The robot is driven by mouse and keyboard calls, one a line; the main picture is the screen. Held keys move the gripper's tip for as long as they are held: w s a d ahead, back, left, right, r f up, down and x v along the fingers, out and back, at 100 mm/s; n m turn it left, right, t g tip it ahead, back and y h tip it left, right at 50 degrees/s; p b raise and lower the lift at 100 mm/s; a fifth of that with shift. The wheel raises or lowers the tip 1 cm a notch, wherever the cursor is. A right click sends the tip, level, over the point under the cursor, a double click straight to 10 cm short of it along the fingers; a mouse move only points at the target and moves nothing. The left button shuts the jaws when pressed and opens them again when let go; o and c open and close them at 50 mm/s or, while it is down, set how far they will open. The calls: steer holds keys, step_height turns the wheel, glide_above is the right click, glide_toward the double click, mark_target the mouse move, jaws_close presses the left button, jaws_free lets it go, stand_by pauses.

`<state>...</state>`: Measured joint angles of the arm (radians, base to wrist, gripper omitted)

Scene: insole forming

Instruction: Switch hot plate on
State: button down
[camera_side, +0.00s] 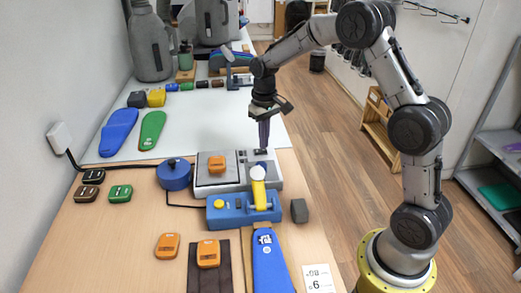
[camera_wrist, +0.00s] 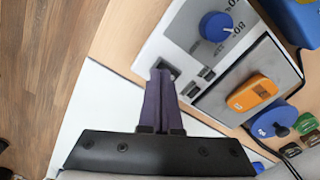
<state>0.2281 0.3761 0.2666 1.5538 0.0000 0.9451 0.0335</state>
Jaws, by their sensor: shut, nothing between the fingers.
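The hot plate (camera_side: 275,183) is a light grey unit with a square plate on its left and a control panel on its right. It also shows in the wrist view (camera_wrist: 178,38), with a blue knob (camera_wrist: 216,26), printed temperature marks and small dark panel parts. An orange block (camera_side: 217,164) lies on the square plate. My gripper (camera_side: 263,150) points down at the panel's far side. In the wrist view its dark purple fingers (camera_wrist: 159,73) are together and empty, with tips beside a dark switch-like part (camera_wrist: 173,69). Contact cannot be told; the tips partly cover that spot.
A blue device with a yellow lever (camera_side: 258,190) stands just in front of the hot plate. A blue round pot (camera_side: 174,173) is to its left. Orange, green and dark blocks lie around. A white sheet (camera_side: 200,125) with blue and green insoles lies behind.

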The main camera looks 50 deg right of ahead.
steer(key=shift+f, duration=0.6)
stand_by(0.3)
steer(key=shift+r, duration=3.55)
steer(key=s+a+r+n+t, duration=0.2)
steer(key=s+a+r+t, duration=0.35)
steer(key=s+r, duration=0.7)
steer(key=s+a+f, duration=0.2)
steer(key=s, duration=0.5)
steer(key=s+a+f+n, duration=0.1)
steer(key=s+a+f, duration=0.1)
steer(key=s, duration=0.6)
steer(key=shift+s+a+f, duration=0.15)
steer(key=shift+a+f, duration=0.25)
